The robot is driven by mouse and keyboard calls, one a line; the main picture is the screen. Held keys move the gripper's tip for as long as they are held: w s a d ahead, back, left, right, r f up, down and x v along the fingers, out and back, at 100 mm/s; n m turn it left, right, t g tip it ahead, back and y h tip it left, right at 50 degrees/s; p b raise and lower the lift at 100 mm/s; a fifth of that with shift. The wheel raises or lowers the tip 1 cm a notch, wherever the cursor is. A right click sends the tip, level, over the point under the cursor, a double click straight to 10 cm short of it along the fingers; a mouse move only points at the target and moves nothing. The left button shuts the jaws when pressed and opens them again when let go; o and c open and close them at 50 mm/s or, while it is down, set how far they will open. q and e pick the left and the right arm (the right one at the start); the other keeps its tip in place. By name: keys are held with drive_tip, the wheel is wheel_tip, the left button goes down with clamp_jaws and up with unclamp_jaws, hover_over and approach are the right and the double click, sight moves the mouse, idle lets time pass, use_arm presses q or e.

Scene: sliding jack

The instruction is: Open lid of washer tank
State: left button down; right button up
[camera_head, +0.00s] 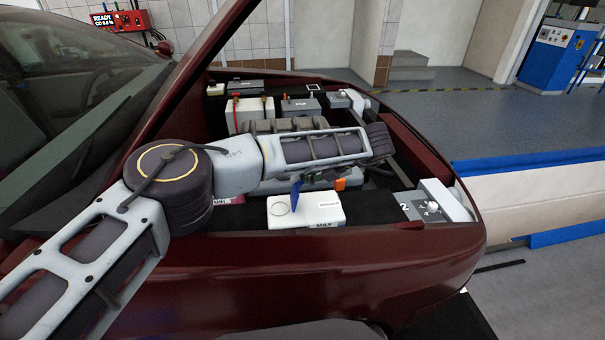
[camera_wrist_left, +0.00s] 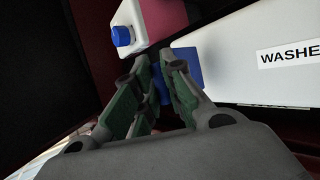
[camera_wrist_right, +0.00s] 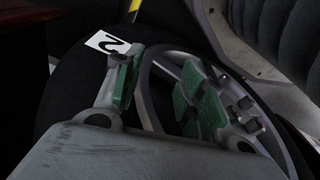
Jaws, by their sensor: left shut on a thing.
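The white washer tank (camera_head: 318,211) sits at the near side of the engine bay, with a MAX mark on its front edge. Its blue lid (camera_head: 296,193) shows as a narrow flap standing tilted above the tank top, below my left forearm. In the left wrist view, the tank (camera_wrist_left: 245,70) bears a cut-off WASHER label, and the blue lid (camera_wrist_left: 188,66) is at the fingertips of my left gripper (camera_wrist_left: 166,72), which is shut on it. My left fingertips are hidden behind my arm in the head view. My right gripper (camera_wrist_right: 155,82) is open and empty.
A white bottle with a blue cap (camera_wrist_left: 122,36) and pink contents is close to the left gripper. A grey box on a plate marked 2 (camera_head: 440,203) stands right of the tank. The raised hood edge slopes above. A spoked wheel (camera_wrist_right: 165,65) lies near my right gripper.

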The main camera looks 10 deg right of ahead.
use_arm(q)
drive_tip(key=shift+s+a+f, duration=0.1)
drive_tip(key=shift+f, duration=0.35)
use_arm(e)
drive_tip(key=shift+f, duration=0.1)
use_arm(q)
drive_tip(key=c, duration=1.8)
unclamp_jaws()
drive_tip(key=shift+c, duration=0.2)
drive_tip(key=shift+o, duration=0.4)
use_arm(e)
drive_tip(key=shift+s+f, duration=0.1)
drive_tip(key=shift+f, duration=0.1)
use_arm(q)
drive_tip(key=shift+w+a, duration=0.1)
drive_tip(key=shift+w, duration=0.1)
drive_tip(key=shift+r, duration=0.1)
drive_tip(key=shift+r, duration=5.05)
use_arm(e)
drive_tip(key=shift+r, duration=0.1)
use_arm(q)
drive_tip(key=shift+r, duration=0.1)
